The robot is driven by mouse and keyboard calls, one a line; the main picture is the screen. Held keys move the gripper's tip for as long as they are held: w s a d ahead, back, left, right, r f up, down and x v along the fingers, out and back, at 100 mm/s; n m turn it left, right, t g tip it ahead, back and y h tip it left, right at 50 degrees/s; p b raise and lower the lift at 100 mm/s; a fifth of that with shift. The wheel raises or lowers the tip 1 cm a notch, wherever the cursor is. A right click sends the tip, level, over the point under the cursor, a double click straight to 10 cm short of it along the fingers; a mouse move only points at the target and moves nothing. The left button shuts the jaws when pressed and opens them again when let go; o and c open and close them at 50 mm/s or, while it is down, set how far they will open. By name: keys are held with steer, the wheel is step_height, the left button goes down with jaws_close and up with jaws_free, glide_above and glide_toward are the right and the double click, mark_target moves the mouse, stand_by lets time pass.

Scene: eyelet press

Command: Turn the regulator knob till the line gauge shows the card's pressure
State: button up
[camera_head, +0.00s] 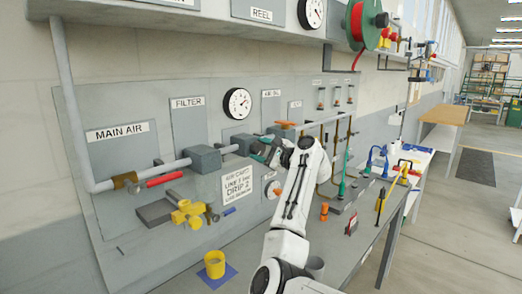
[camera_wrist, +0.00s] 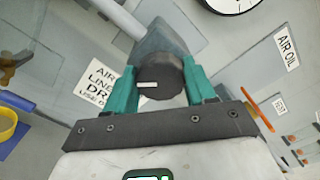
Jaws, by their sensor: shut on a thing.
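My gripper (camera_head: 262,150) is at the regulator on the pipe along the grey wall panel. In the wrist view my gripper (camera_wrist: 161,84) has its two teal fingers on either side of the dark round regulator knob (camera_wrist: 158,86), shut on it. A short white mark shows on the knob's face. A white-faced gauge (camera_head: 237,103) is above the pipe, and its edge shows in the wrist view (camera_wrist: 230,3). A second, smaller gauge (camera_head: 272,188) is partly hidden by my arm. The white card (camera_head: 238,184) is below; its print is too small to read fully.
A red-handled valve (camera_head: 164,180) and a yellow fitting (camera_head: 187,213) are at left. A yellow cup (camera_head: 214,264) stands on a blue mat on the bench. Orange handles and small gauges sit right of my gripper. Open floor lies far right.

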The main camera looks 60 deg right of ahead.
steer(key=shift+m, duration=2.2)
steer(key=shift+d+f, duration=0.1)
steer(key=o, duration=1)
steer(key=shift+o, duration=0.2)
steer(key=shift+s, duration=0.1)
steer(key=b+v, duration=0.3)
steer(key=v, duration=0.7)
steer(key=shift+s, duration=0.35)
